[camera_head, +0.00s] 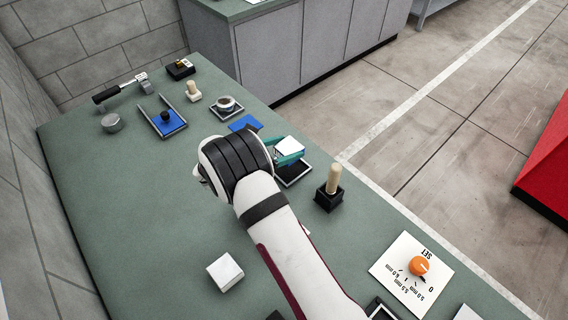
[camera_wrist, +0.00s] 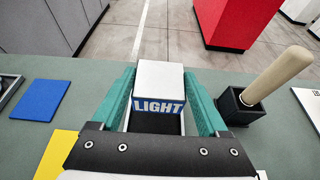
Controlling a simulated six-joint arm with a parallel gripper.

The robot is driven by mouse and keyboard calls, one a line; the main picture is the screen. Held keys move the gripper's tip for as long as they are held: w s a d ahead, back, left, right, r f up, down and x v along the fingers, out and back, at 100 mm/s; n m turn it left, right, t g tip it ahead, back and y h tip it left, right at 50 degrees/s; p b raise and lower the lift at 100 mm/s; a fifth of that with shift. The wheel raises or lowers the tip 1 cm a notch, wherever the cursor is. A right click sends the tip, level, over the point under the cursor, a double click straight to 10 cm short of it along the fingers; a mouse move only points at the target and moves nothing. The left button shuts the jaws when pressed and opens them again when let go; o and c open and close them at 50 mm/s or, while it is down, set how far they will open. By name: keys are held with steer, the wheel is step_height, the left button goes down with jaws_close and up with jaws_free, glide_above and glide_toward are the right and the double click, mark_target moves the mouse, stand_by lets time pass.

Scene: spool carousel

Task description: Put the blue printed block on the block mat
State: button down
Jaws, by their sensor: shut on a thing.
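A white block (camera_wrist: 160,78) with a blue face printed "LIGHT" sits between my gripper's teal fingers in the wrist view. My gripper (camera_wrist: 160,92) is shut on it. In the head view the block's white top (camera_head: 290,144) shows between the fingers, over a black tray with a pale rim (camera_head: 294,178). I cannot tell whether it touches the tray. A flat blue mat (camera_wrist: 40,100) lies to the left of my gripper, and it also shows in the head view (camera_head: 244,123). A yellow flat piece (camera_wrist: 55,153) is partly hidden by my gripper.
A black holder (camera_head: 328,200) with an upright wooden peg (camera_head: 333,178) stands right of my gripper. Another white block (camera_head: 225,272) lies nearer. A dial card (camera_head: 405,270) is at lower right. Several small items stand at the far left. The left middle of the green table is clear.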

step_height(320, 180, down, 6)
steer(key=shift+r, duration=0.15)
jaws_free()
